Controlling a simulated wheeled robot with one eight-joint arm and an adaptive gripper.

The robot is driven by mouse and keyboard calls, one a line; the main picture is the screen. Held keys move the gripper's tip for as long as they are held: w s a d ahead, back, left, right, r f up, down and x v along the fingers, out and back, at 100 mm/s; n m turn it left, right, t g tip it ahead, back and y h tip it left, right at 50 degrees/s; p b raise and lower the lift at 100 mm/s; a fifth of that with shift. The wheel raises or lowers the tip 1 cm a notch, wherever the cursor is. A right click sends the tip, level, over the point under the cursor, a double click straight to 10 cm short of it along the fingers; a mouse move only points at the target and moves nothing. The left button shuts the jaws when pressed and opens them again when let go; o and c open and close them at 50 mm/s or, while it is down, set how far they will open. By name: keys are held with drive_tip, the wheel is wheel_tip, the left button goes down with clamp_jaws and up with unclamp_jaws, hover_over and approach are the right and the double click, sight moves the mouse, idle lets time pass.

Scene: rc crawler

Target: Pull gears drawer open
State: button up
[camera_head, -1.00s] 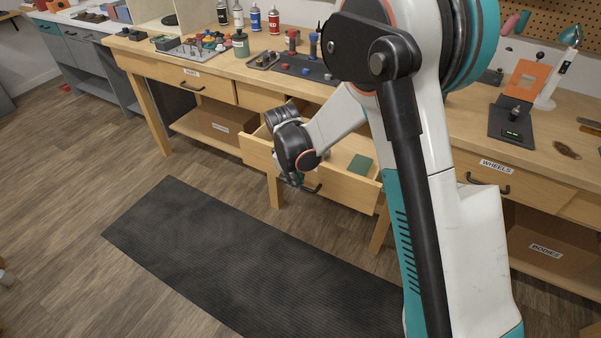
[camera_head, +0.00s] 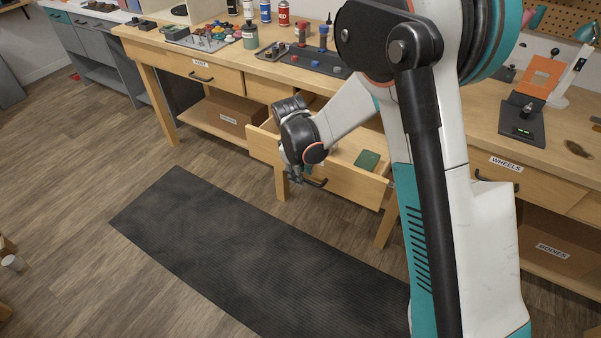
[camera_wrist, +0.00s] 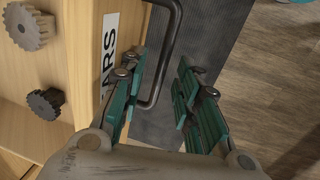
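The gears drawer (camera_head: 345,187) stands pulled out from the middle of the workbench. Its front also shows in the wrist view, with a label reading "ARS" (camera_wrist: 109,62); the rest of the label is hidden. Dark gears (camera_wrist: 45,103) lie inside it, and a green item (camera_head: 367,160) lies toward its right end. My gripper (camera_wrist: 160,100) is at the drawer front with its green fingers apart. The black handle (camera_wrist: 171,50) runs between the fingers as seen from the wrist; I cannot tell whether either finger touches it. In the head view my gripper (camera_head: 294,174) partly hides the handle.
A dark mat (camera_head: 250,250) lies on the floor before the workbench (camera_head: 225,65). The paint drawer (camera_head: 195,72) at left and wheels drawer (camera_head: 520,180) at right are shut. Boxes stand on the lower shelf. Floor left of the mat is mostly clear.

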wheel_tip(320, 180, up, 12)
drive_tip(key=s+a, duration=0.1)
drive_tip(key=s, duration=0.1)
drive_tip(key=shift+a+f, duration=0.15)
drive_tip(key=shift+f, duration=0.1)
drive_tip(key=shift+w, duration=0.1)
drive_tip(key=s+d+r+m+t, duration=0.2)
drive_tip(key=s+d+r+m, duration=0.1)
drive_tip(key=s+d+r, duration=0.4)
drive_tip(key=s+d+r+m+t, duration=0.1)
drive_tip(key=s+d+r+m, duration=0.2)
drive_tip(key=s+d+r, duration=0.5)
drive_tip(key=s+f+m+t+y, duration=0.1)
drive_tip(key=s+m, duration=0.4)
drive_tip(key=s, duration=0.5)
drive_tip(key=shift+s+f+t, duration=0.15)
drive_tip(key=shift+f+t, duration=0.55)
drive_tip(key=shift+f, duration=0.5)
drive_tip(key=shift+d, duration=0.2)
